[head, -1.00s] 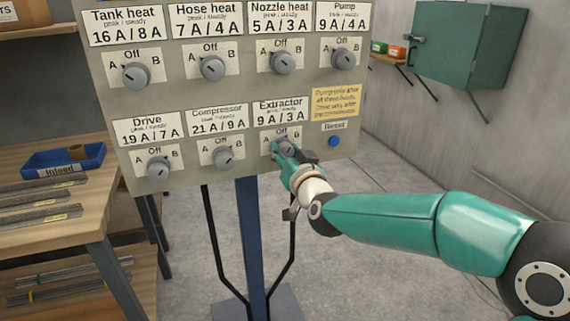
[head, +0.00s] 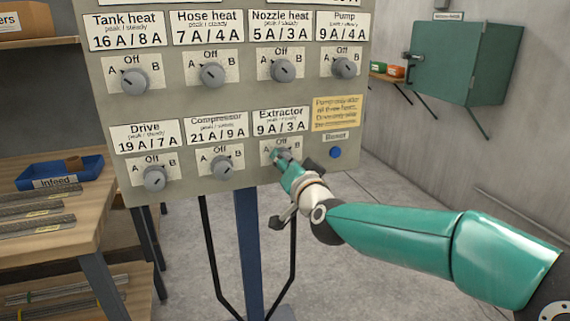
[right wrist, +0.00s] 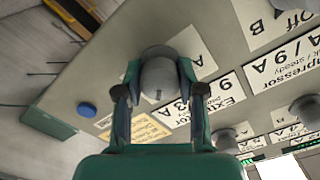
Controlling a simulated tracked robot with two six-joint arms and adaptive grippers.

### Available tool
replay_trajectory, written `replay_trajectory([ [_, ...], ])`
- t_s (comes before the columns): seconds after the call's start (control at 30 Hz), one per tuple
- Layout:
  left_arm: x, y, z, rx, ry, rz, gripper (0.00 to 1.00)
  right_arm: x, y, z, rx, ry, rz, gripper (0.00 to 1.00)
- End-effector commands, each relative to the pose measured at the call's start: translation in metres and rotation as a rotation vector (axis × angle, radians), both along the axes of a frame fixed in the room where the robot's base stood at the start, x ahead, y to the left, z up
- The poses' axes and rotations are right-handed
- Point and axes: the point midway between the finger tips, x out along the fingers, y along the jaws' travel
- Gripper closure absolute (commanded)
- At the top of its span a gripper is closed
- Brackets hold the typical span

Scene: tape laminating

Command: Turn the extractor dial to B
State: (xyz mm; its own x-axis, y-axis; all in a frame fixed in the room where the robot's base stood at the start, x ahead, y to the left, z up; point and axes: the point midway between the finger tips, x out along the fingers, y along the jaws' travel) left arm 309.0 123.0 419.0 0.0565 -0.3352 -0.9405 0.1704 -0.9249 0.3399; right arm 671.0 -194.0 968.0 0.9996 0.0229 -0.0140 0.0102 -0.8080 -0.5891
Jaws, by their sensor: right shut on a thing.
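The extractor dial (head: 284,154) is a grey round knob in the lower row of the panel, under the "Extractor 9 A / 3 A" label (head: 281,121). My right gripper (head: 286,159) is shut on it. In the right wrist view the dial (right wrist: 159,76) sits between the two fingers of my right gripper (right wrist: 160,92), one on each side. The dial's "A" mark shows there, and "Off" shows partly in the head view. Its "B" mark is hidden by my gripper, and I cannot clearly tell where the pointer stands. My left gripper is not in view.
The compressor dial (head: 221,167) is close on the left. A blue button (head: 335,152) and a yellow note (head: 337,110) are on the right. A workbench (head: 90,222) with a blue bin (head: 60,172) stands at left. A green wall cabinet (head: 462,65) hangs at right.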

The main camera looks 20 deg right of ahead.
Motion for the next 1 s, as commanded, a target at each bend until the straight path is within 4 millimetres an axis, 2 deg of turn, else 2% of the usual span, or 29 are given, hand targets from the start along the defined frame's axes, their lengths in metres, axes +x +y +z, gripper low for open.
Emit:
replay_trajectory([
  [0.07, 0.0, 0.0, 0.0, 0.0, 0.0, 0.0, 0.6, 0.0, -0.003, 0.004, 0.0, -0.009, -0.006, 0.96],
  [0.1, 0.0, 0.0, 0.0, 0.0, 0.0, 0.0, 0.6, 0.0, -0.003, 0.004, 0.0, -0.009, -0.006, 0.55],
  [0.2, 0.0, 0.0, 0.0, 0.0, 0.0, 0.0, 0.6, 0.0, -0.003, 0.003, 0.0, -0.008, -0.006, 0.38],
  [0.23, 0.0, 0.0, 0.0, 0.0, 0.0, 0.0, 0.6, 0.0, -0.002, 0.003, 0.0, -0.007, -0.005, 0.36],
  [0.53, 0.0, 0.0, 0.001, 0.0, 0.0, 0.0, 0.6, -0.001, -0.001, 0.001, -0.001, -0.003, -0.002, 0.36],
  [0.67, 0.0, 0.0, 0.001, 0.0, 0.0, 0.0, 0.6, -0.008, -0.001, 0.002, -0.001, -0.004, -0.003, 0.36],
  [0.77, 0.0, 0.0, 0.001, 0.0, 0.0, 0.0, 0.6, -0.02, -0.001, 0.002, -0.001, -0.004, -0.002, 0.36],
  [1.0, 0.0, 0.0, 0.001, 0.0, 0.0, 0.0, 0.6, -0.067, -0.003, 0.002, -0.002, -0.006, -0.002, 0.36],
])
